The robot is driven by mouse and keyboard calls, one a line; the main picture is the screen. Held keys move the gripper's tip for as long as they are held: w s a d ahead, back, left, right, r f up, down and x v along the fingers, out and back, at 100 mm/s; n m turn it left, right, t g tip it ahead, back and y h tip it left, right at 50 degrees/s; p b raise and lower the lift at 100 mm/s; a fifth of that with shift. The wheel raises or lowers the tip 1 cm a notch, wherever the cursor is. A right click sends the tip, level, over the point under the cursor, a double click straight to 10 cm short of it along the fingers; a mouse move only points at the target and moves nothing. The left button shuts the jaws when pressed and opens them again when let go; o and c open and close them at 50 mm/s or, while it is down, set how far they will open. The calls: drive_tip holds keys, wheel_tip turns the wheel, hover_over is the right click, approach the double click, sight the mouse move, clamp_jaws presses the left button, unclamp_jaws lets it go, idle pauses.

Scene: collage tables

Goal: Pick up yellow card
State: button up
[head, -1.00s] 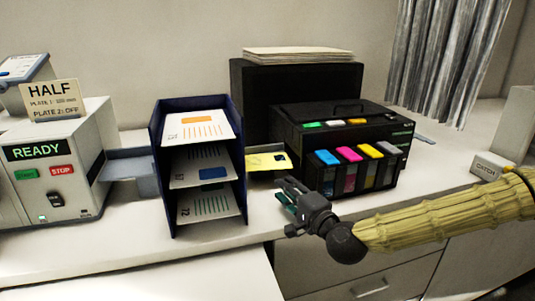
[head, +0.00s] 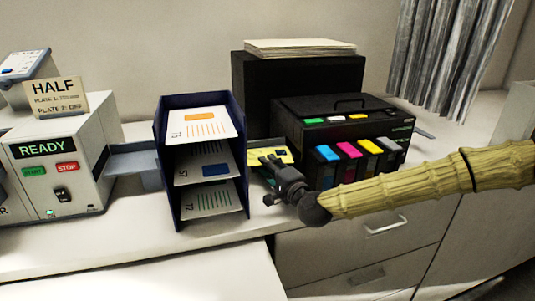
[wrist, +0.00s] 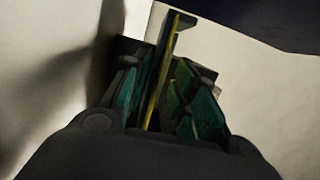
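The yellow card (head: 284,155) lies on a small grey output tray (head: 262,144) between the dark blue sorter and the black printer. My gripper (head: 266,172) is at the front of that tray and hides part of the card in the head view. In the wrist view the card shows as a thin yellow edge (wrist: 161,82) along the tray, between the green finger pads of my gripper (wrist: 160,100). The pads stand apart, with a gap visible on the right side, so the gripper looks open around the card and tray edge.
The dark blue sorter (head: 158,160) with printed sheets stands close left of my gripper. The black printer (head: 320,128) with coloured cartridges stands close right. A READY machine (head: 50,175) is at far left. The counter front is clear.

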drive_tip(key=shift+w+a, duration=0.1)
drive_tip(key=shift+w, duration=0.15)
clamp_jaws()
drive_tip(key=shift+r, duration=0.15)
